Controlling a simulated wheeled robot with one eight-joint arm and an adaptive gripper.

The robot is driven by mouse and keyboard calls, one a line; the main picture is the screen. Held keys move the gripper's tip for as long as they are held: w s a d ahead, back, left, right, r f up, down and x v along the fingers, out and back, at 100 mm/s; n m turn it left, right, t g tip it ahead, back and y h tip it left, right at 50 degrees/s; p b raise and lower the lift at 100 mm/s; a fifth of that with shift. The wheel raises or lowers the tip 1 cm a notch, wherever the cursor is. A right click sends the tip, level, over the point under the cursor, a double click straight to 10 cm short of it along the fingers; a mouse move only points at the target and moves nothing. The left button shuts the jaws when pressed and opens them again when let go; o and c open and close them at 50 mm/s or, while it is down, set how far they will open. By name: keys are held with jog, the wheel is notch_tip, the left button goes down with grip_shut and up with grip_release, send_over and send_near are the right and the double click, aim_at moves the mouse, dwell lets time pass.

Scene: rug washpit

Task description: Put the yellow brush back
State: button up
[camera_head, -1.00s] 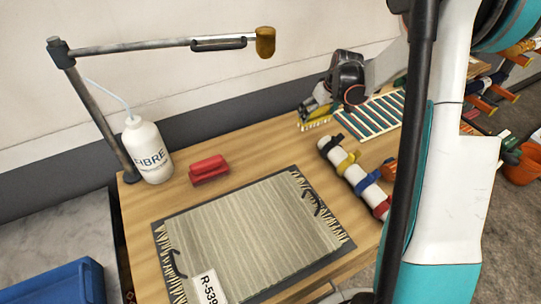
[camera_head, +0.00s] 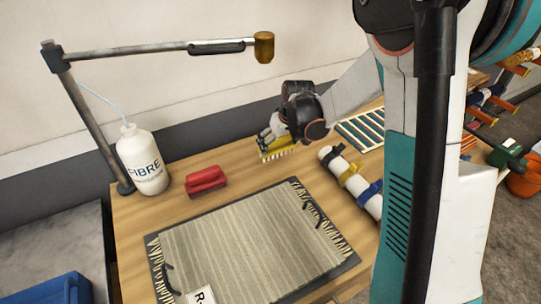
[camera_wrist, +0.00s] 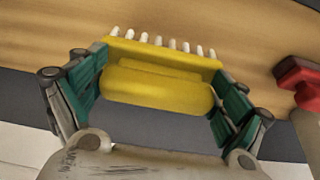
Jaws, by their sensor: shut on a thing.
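The yellow brush (camera_wrist: 158,88) is between the two green-padded fingers of my gripper (camera_wrist: 160,95) in the wrist view. Its white bristles point away from the gripper, toward the wooden table. In the head view the yellow brush (camera_head: 276,152) shows low over or at the back of the table (camera_head: 240,164), bristles downward; I cannot tell whether it touches the wood. My gripper (camera_head: 268,140) is shut on it, right of the red brush (camera_head: 206,181). The red brush also shows at the right of the wrist view (camera_wrist: 303,82).
A rug sample (camera_head: 250,240) on a dark board fills the table's middle. A white FIBRE bottle (camera_head: 142,160) and a lamp post (camera_head: 95,125) stand left. A strapped white roll (camera_head: 336,165) and a striped sample (camera_head: 362,130) lie right. Bare wood lies between the red and yellow brushes.

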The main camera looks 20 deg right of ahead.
aim_at(271, 151)
jog(key=a, duration=0.3)
jog(key=shift+s, duration=0.3)
jog(key=shift+f+b, duration=1)
jog(key=shift+f, duration=0.7)
jog(key=shift+f, duration=0.15)
jog(key=o, duration=1.1)
